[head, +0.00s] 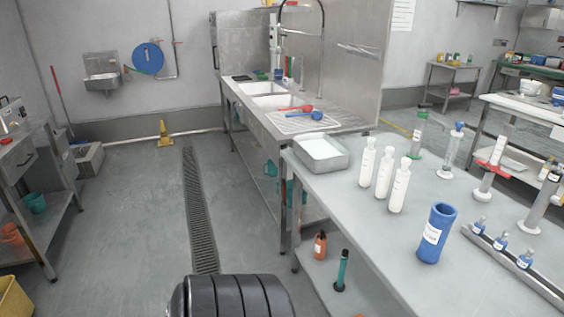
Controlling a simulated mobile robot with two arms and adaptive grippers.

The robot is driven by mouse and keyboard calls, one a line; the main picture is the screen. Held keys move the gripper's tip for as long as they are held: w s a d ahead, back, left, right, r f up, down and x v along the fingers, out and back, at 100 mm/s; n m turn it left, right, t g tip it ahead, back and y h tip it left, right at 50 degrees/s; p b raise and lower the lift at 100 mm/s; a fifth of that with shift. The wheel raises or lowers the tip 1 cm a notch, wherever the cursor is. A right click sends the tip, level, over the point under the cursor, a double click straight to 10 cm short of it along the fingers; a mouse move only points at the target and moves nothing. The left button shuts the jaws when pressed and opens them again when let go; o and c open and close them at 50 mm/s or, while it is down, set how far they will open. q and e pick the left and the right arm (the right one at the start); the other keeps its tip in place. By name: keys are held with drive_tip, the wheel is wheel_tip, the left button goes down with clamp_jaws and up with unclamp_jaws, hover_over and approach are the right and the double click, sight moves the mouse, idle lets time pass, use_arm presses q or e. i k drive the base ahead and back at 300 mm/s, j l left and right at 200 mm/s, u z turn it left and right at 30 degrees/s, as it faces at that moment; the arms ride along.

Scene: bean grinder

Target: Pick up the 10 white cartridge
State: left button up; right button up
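Three white capped cylinders (384,175) with small labels stand upright in a close row on the grey table (340,190). They are the only things in view that look like white cartridges. The label print is too small to read. The cylinders stand apart from each other, with a metal tray to their left and a blue cylinder in front. Neither of my grippers is in view, so nothing is seen touching the cylinders.
The metal tray (321,160) holds something white. The blue cylinder (434,235) stands near the table's front edge. Small blue-capped bottles (500,242) line a dark rail at right, beside tall glass cylinders on stands. The floor to the left, with its drain grate (196,220), is open.

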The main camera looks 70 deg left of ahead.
sight(383, 179)
drive_tip(key=j+u, duration=0.15)
drive_tip(key=u, duration=1.5)
